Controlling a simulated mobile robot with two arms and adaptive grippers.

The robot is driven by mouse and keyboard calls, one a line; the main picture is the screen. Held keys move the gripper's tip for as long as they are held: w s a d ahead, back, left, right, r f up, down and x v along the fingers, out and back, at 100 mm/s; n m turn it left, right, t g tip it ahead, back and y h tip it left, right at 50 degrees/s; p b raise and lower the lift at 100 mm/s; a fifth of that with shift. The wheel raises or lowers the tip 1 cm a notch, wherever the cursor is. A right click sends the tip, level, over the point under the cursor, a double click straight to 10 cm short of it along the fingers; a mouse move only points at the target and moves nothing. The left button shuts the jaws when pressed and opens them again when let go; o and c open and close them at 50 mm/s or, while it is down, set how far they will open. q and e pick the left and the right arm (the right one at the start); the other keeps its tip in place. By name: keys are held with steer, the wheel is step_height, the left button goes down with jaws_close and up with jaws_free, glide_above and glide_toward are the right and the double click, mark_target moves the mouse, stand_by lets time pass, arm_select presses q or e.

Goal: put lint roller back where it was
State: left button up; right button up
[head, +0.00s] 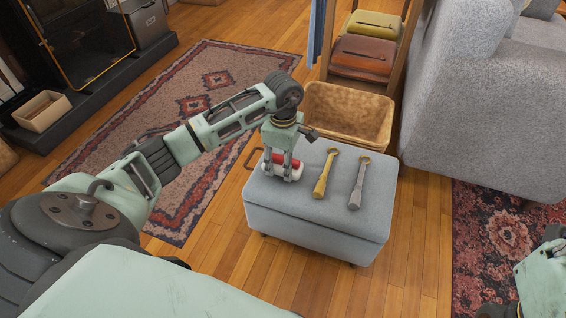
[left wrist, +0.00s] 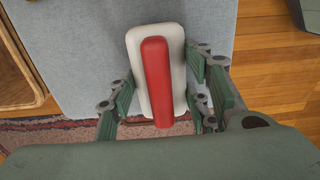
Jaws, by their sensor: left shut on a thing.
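The lint roller (left wrist: 158,75) appears as a white rounded block with a red bar along its top. In the head view the lint roller (head: 283,163) is at the left back part of the grey-blue ottoman's top (head: 300,205). My left gripper (head: 282,160) points down over it and is shut on it; in the left wrist view it lies between the fingers (left wrist: 160,95). I cannot tell whether its underside touches the ottoman. My right gripper is out of view; only part of my right arm shows at the lower right.
A yellow tool (head: 323,180) and a grey tool (head: 358,185), each with a ring end, lie on the ottoman right of the lint roller. A wicker basket (head: 350,112) stands behind the ottoman. A grey sofa (head: 480,110) is at the right. The ottoman's front is clear.

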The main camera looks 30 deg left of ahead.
arm_select(q)
steer(key=shift+f, duration=0.2)
steer(key=o, duration=1.1)
